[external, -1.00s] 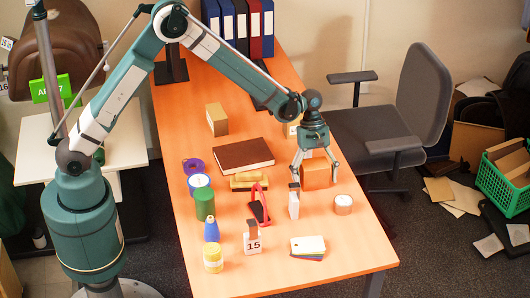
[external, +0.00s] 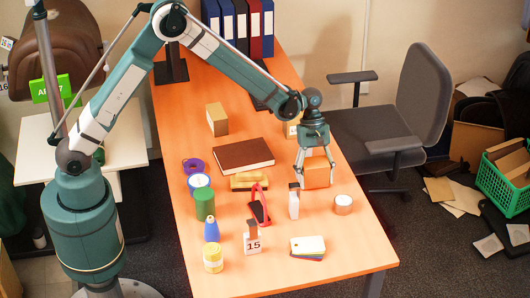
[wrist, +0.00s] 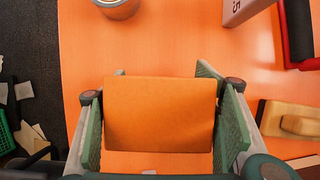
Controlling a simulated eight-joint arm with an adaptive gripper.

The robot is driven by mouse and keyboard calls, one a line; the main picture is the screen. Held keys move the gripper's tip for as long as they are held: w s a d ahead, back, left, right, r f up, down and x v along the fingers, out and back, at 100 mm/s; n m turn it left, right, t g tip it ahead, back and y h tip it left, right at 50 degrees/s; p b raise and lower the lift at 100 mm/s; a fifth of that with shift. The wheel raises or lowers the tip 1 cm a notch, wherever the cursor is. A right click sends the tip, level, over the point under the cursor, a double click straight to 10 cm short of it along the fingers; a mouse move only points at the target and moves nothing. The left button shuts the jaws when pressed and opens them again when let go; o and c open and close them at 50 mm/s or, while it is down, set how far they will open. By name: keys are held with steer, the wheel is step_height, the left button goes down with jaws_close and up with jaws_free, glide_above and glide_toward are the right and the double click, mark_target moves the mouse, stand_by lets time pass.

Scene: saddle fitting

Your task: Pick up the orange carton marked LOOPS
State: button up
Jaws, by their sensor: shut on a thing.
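The orange carton (external: 317,174) is between the two fingers of my gripper (external: 317,168), at the right side of the orange table. In the wrist view the carton (wrist: 160,114) shows a plain orange face, with a green-padded finger on each side of my gripper (wrist: 163,118). My gripper is shut on it. In the external view the carton looks level and seems to be slightly above the table. No LOOPS marking can be read on the faces in view.
A white upright box (external: 294,203) stands just left of the carton, and a round tin (external: 343,204) to its front right. A brown book (external: 243,155) and a wooden brush (external: 248,181) lie to the left. An office chair (external: 400,115) stands beyond the table's right edge.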

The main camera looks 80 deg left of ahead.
mark_target(316, 166)
step_height(316, 166, up, 9)
steer(key=shift+r+p, duration=0.2)
steer(key=shift+p, duration=0.75)
